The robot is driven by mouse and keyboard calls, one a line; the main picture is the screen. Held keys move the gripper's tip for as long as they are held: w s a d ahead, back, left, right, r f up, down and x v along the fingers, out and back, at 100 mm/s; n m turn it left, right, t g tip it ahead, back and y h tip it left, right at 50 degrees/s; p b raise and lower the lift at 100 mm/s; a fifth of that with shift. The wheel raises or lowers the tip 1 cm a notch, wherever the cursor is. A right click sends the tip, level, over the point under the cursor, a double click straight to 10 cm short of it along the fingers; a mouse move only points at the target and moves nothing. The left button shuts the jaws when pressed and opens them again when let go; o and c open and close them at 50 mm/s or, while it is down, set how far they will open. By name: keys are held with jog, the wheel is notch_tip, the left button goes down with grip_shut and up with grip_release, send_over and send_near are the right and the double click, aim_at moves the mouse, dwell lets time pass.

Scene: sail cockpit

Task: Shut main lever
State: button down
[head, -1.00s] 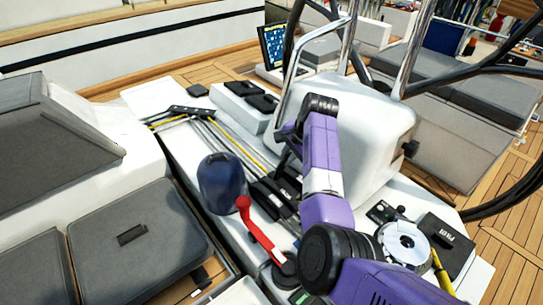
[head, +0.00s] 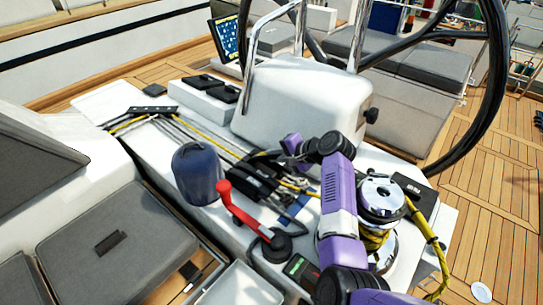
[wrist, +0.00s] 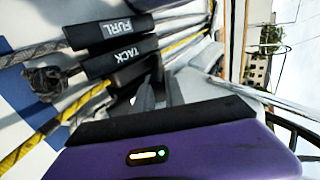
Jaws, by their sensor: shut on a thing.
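A bank of black clutch levers (head: 250,182) sits on the white cockpit console. In the wrist view two read FURL (wrist: 97,30) and TACK (wrist: 120,60). My gripper (head: 272,156) is at the far end of this bank, and its grey fingers show in the wrist view (wrist: 158,90). It is shut on a dark part just beside the TACK lever. No MAIN label is readable there, so I cannot confirm that it is the main lever. The fingers and the purple gripper body hide most of what is held.
A red-handled winch lever (head: 243,213) and a dark blue cover (head: 197,174) stand near the bank. A silver winch (head: 380,196) with yellow rope stands right of my arm. A white pedestal (head: 300,105) and a large black wheel (head: 495,80) are behind.

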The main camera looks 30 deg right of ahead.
dwell(0.3)
jog(key=c, duration=1.4)
grip_release()
jog(key=p+v, duration=0.7)
jog(key=shift+s+r+p, duration=0.2)
jog(key=shift+s+p, duration=0.1)
